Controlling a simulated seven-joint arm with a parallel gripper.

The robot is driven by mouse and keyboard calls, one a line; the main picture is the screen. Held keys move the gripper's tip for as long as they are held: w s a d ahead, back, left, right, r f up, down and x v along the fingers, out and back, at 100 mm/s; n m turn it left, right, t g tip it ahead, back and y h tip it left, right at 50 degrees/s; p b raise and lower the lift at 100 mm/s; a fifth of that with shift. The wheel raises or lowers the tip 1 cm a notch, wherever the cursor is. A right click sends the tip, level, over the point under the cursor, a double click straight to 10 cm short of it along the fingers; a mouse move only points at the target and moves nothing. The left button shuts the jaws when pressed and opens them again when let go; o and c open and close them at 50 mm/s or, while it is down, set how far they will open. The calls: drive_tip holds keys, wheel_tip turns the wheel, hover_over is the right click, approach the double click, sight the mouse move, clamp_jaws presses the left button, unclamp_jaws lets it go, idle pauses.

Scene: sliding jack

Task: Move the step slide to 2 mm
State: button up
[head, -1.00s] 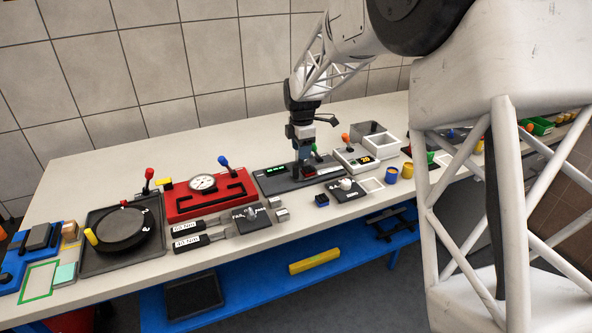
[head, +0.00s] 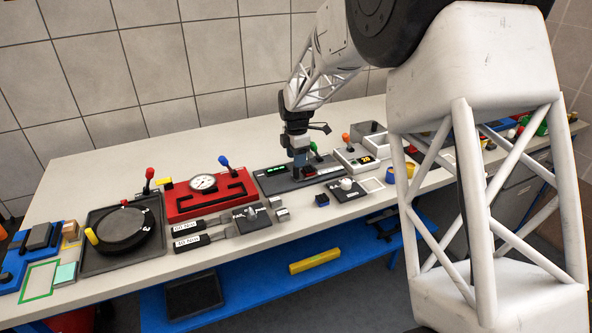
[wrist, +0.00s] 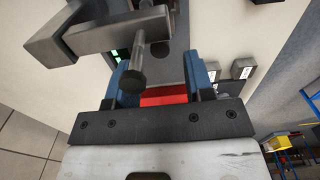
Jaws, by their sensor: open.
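The step slide (head: 262,183) is a dark grey flat unit with a small green readout at the back of the bench, right of the red gauge plate. The digits are too small to read. My gripper (head: 298,176) points down over its middle part and hides some of it. In the wrist view my gripper (wrist: 160,78) is open, with its two blue fingers apart. A red block (wrist: 164,97) shows between the fingers, with dark grey surface beyond. I cannot tell whether the fingers touch the slide.
The red plate (head: 185,208) with a gauge and blue-knobbed lever stands left of the slide. A green-knobbed lever (head: 314,146) stands close behind my gripper. A dark plate with a light knob (head: 346,184) lies in front. Boxes (head: 352,158) stand to the right.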

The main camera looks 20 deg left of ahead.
sight(296, 177)
drive_tip(key=shift+f, duration=2.65)
clamp_jaws()
